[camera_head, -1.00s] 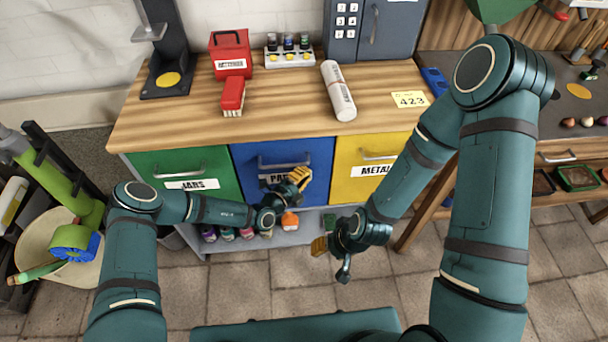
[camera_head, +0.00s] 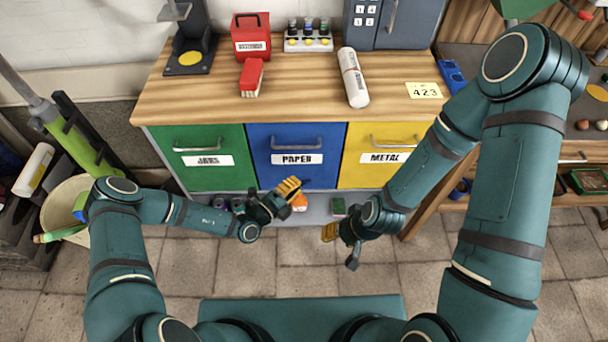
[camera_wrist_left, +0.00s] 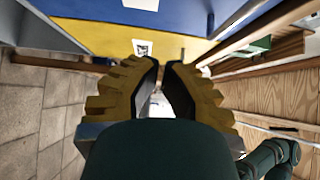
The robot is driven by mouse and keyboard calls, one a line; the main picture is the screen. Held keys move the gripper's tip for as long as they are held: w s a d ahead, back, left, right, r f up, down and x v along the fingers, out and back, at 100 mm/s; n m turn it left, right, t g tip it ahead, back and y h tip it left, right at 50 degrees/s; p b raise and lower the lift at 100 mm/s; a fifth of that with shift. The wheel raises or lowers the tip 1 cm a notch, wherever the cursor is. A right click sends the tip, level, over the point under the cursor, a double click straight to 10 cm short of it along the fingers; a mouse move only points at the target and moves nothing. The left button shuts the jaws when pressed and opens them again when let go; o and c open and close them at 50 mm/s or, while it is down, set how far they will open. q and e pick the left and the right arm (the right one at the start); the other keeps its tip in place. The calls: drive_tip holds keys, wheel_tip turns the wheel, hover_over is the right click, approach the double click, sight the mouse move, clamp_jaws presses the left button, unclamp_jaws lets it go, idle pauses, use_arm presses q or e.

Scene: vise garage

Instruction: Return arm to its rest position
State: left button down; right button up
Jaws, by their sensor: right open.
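My left gripper (camera_head: 288,188), with yellow ridged fingers, is in front of the bottom edge of the blue PAPER drawer (camera_head: 296,172). In the left wrist view its two fingers (camera_wrist_left: 161,68) lie close together with a narrow gap and nothing seen between them. How far they are open is unclear. My left arm (camera_head: 180,212) reaches in from the left, bent at the elbow. My right gripper (camera_head: 338,240) is open and empty, low over the floor in front of the cabinet, partly hidden by its own wrist. My right arm (camera_head: 510,190) is bent at the right.
The green JARS drawer (camera_head: 203,172) and yellow METAL drawer (camera_head: 362,172) flank the blue one; all look shut. The wooden countertop (camera_head: 300,100) carries a red box (camera_head: 251,36) and white cylinder (camera_head: 353,78). A bin (camera_head: 60,210) stands left. Tiled floor (camera_head: 300,255) lies between.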

use_arm(q)
drive_tip(key=shift+s+a, duration=0.25)
drive_tip(key=shift+a, duration=0.05)
drive_tip(key=s+d+m+g+y, duration=0.2)
drive_tip(key=s+m+g, duration=1.3)
drive_tip(key=s+m, duration=0.7)
drive_tip(key=w+a+r+m+t+y, duration=0.2)
drive_tip(key=a+m, duration=0.3)
drive_tip(key=m, duration=0.5)
drive_tip(key=w+a+r+m+t+y, duration=0.1)
drive_tip(key=a+m+y, duration=0.4)
drive_tip(key=m, duration=0.6)
wheel_tip(320, 180, up, 2)
drive_tip(key=shift+w+r+t, duration=0.1)
drive_tip(key=shift+w+t, duration=0.3)
drive_tip(key=shift+t, duration=0.1)
